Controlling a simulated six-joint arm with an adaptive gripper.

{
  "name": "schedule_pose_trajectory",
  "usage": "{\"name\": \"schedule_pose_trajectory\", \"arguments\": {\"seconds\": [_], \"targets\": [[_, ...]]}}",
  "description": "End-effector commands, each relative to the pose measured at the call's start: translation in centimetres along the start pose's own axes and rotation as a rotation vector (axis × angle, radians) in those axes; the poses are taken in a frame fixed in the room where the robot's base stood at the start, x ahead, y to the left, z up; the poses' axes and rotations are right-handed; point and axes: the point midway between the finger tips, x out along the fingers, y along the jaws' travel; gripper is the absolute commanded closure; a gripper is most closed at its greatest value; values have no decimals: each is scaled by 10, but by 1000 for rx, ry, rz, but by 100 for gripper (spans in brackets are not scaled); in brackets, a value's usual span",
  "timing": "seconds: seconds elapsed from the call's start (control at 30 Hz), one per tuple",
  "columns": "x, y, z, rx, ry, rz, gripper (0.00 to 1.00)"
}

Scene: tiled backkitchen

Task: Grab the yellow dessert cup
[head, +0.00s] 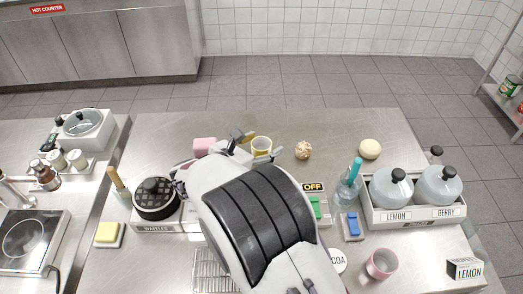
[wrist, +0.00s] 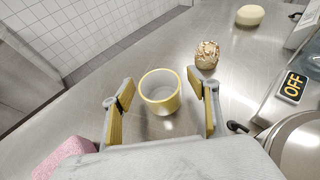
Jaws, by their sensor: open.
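The yellow dessert cup (wrist: 160,92) stands upright on the steel counter, pale yellow with a yellow rim and empty inside. In the wrist view it lies between and a little beyond my gripper's fingers, with space on both sides. My gripper (wrist: 160,108) is open, its yellow-padded fingers spread to the left and right of the cup.
A nut-coated ball (wrist: 207,54) sits close to the right finger. A pink block (wrist: 64,156) lies at the lower left. A pale yellow round item (head: 369,149) is farther right. A waffle maker (head: 156,198) stands left of my arm. Counter behind the cup is clear.

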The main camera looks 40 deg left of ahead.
Motion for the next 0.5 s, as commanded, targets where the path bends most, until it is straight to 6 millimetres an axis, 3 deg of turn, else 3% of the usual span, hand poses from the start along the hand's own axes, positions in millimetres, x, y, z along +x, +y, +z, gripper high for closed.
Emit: {"name": "schedule_pose_trajectory", "arguments": {"seconds": [0.07,0.23,0.5], "targets": [[0,0,0,0,0,0,40],[0,0,0,0,0,0,84],[0,0,0,0,0,0,84]]}}
